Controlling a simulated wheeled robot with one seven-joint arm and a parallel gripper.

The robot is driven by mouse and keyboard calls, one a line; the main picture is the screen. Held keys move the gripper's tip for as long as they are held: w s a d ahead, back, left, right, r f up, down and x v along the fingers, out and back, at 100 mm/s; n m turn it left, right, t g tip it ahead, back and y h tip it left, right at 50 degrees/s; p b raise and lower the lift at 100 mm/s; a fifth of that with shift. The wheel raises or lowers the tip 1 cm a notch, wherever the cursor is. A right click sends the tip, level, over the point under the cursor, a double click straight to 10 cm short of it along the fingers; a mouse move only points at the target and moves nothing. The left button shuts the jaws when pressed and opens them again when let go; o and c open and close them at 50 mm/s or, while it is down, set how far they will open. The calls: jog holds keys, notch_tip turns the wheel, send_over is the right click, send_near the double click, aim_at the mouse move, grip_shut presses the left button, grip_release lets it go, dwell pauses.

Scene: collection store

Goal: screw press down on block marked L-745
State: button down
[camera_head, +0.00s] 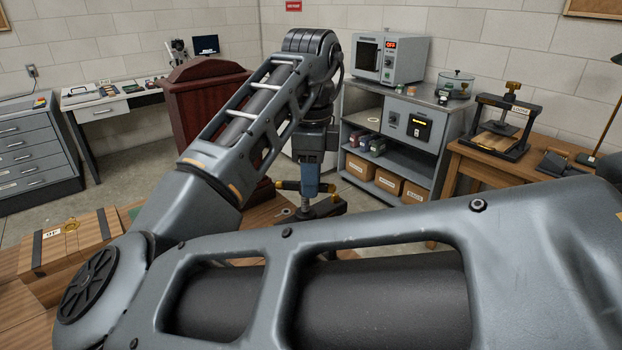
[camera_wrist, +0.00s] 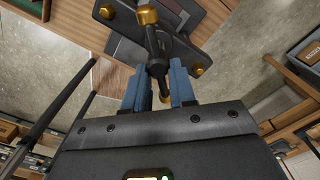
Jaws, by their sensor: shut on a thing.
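My gripper (camera_head: 308,190) points down in the head view, over a dark screw press (camera_head: 330,209) on a wooden top. Its blue fingers are shut on the press's black cross handle (camera_wrist: 152,44), which has brass knobs at its ends. In the wrist view, my gripper (camera_wrist: 158,78) has one finger on each side of the handle's hub. The dark top plate of the press (camera_wrist: 187,18), with brass corner nuts, lies beyond the handle. I cannot make out a block marked L-745; the space under the plate is hidden.
Another press (camera_head: 506,125), labelled LOOSE, stands on a wooden table at the right. A grey shelf unit (camera_head: 410,115) carries an oven (camera_head: 388,57) marked OFF. A wooden case (camera_head: 68,243) is at lower left, and a dark red lectern (camera_head: 192,110) stands behind my arm.

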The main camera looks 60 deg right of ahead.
jog(key=m, duration=0.2)
jog(key=m+b, duration=0.1)
jog(key=m, duration=0.1)
jog(key=m+b, duration=0.1)
jog(key=m, duration=0.1)
jog(key=shift+a, duration=0.35)
jog(key=m, duration=0.2)
jog(key=m+b, duration=0.1)
jog(key=m, duration=0.1)
jog(key=m+b, duration=0.1)
jog(key=m, duration=0.1)
jog(key=shift+a, duration=0.25)
dwell(0.7)
jog(key=c, duration=0.9)
grip_release()
jog(key=shift+c, duration=0.2)
jog(key=shift+r, duration=3.9)
